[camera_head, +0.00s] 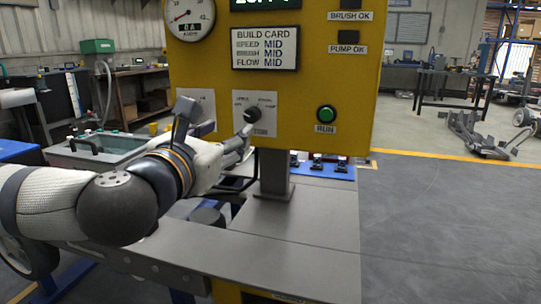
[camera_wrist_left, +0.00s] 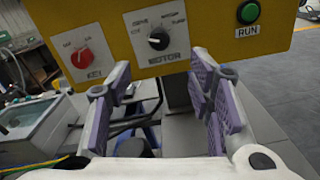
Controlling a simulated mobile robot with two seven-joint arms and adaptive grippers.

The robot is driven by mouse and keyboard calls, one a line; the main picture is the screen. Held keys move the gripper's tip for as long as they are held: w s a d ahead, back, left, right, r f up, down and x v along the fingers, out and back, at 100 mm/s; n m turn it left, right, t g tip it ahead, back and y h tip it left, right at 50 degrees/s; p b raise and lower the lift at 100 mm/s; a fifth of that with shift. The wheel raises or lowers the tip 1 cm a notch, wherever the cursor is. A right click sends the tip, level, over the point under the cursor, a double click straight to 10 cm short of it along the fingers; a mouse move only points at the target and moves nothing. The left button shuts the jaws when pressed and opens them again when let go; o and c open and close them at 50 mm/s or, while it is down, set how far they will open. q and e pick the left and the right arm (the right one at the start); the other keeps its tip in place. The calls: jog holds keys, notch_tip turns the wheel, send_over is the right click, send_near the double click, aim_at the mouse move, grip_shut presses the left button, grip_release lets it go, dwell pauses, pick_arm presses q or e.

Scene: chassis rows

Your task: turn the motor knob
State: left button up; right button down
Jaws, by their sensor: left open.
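The motor knob (camera_head: 252,115) is a black dial on a white plate on the yellow panel. In the left wrist view the knob (camera_wrist_left: 158,39) shows unobstructed above "MOTOR", ahead of and between the fingers; its pointer seems to aim left, but its exact setting is hard to tell. My left gripper (camera_head: 241,141) is just below and in front of the knob. In the wrist view the left gripper (camera_wrist_left: 160,72) has its purple-padded fingers apart, with nothing between them. My right gripper is in neither view.
A red key knob (camera_wrist_left: 82,57) sits left of the motor knob, and a green RUN button (camera_head: 326,114) right of it. The build card (camera_head: 265,47) reads MID for speed, brush and flow. A grey post (camera_head: 274,176) stands below the panel. A sink (camera_head: 100,150) lies left.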

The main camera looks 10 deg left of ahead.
aim_at(250, 116)
pick_arm(q)
jog(key=w, duration=1.2)
jog(key=shift+w+d, duration=0.1)
jog(key=shift+w, duration=0.1)
grip_shut()
